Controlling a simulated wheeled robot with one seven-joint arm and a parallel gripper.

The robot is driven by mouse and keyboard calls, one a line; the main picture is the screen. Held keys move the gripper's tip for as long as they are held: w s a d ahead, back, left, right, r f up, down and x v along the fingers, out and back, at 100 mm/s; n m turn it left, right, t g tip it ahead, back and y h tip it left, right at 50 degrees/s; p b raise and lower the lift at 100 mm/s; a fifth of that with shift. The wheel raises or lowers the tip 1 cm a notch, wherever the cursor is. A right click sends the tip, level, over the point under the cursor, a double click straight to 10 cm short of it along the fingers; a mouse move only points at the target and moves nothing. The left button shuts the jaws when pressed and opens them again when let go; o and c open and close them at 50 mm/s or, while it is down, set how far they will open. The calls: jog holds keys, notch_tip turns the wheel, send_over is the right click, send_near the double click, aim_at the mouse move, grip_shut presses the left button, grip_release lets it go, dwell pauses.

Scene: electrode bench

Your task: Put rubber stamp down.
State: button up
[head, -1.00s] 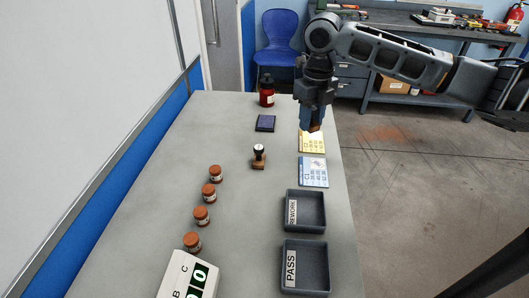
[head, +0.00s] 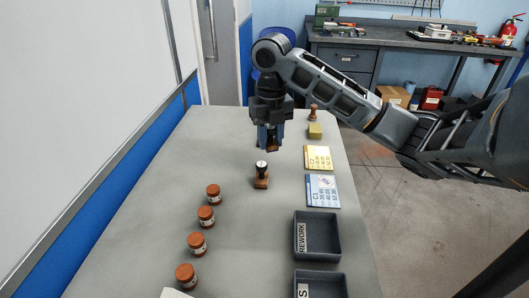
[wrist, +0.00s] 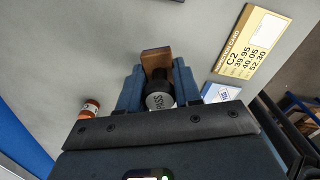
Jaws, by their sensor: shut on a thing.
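My gripper (head: 270,142) is over the middle of the bench, fingers pointing down. The base extends past the fingertips. In the head view only a brown bit of the held stamp (head: 272,149) shows. Whether it touches the bench I cannot tell. Another stamp (head: 261,175), dark-handled on a wooden base, stands upright just in front of the gripper.
Another stamp (head: 313,112) and a yellow block (head: 315,131) stand at the far right. A yellow card (head: 318,158), a blue card (head: 322,190) and dark trays (head: 334,238) line the right. Several brown jars (head: 206,217) line the left. Bare bench (head: 235,255) lies between.

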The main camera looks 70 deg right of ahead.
jog(key=shift+w+a+f, duration=0.35)
jog(key=shift+w+f, duration=0.1)
jog(key=shift+w, duration=0.15)
jog(key=shift+f, duration=2)
jog(key=shift+b, duration=0.3)
jog(key=shift+f, duration=0.2)
jog(key=o, duration=0.8)
jog(key=shift+o, duration=0.2)
jog(key=shift+r, duration=0.15)
notch_tip(320, 180, up, 12)
jog(key=shift+r+p, duration=0.1)
jog(key=shift+p, duration=0.6)
